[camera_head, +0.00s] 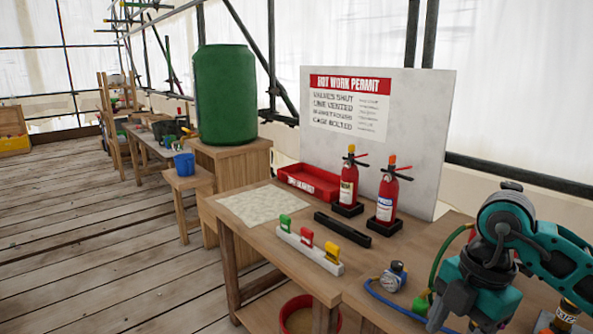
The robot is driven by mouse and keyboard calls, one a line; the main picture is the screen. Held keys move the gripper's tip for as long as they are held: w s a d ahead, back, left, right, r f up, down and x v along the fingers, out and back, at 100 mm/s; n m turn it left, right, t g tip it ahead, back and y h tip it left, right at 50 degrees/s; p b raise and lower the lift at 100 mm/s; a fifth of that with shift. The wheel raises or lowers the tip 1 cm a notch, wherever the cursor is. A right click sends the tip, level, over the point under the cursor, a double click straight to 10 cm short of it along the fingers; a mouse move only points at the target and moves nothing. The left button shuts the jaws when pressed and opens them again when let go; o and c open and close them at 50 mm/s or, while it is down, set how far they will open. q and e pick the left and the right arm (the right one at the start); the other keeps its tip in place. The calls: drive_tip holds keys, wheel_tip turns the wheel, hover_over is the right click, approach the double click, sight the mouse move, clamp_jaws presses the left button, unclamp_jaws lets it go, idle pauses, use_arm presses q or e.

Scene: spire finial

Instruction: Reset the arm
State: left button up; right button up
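A teal and black jointed arm (540,245) comes in from the right edge, over the right end of the wooden workbench. I take it to be my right arm. Its lower end, my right gripper (478,300), points down at the lower right. Its fingertips are not clear, so I cannot tell whether it is open or holds anything. My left arm and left gripper are not in view.
The workbench (250,240) holds two red extinguishers (348,182) (387,195), a red tray (309,182), a rack with coloured tags (308,250), a black bar (342,230) and a gauge (394,276) with a blue hose close to the arm. The plank floor at left is clear.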

drive_tip(key=s+a+f+n+g+y, duration=0.25)
drive_tip(key=a+y, duration=0.25)
drive_tip(key=a, duration=0.4)
drive_tip(key=a+r+m+t+y, duration=0.2)
drive_tip(key=a+r+t+y, duration=0.5)
drive_tip(key=a+y, duration=0.55)
drive_tip(key=w+d+f+m+t+h+p, duration=0.1)
drive_tip(key=w+d+f+m+t+h, duration=0.2)
drive_tip(key=d+f+m+t+h, duration=1.2)
drive_tip(key=s+d+f+m+g+h, duration=0.1)
drive_tip(key=s+f+m+g, duration=0.4)
drive_tip(key=f, duration=0.8)
drive_tip(key=s+g+h, duration=0.1)
drive_tip(key=s+g, duration=0.2)
drive_tip(key=s, duration=0.2)
drive_tip(key=shift+s+m, duration=0.2)
drive_tip(key=shift+m, duration=0.15)
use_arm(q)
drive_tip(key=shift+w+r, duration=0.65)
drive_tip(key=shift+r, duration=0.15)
use_arm(e)
drive_tip(key=shift+g, duration=0.25)
drive_tip(key=shift+c, duration=0.3)
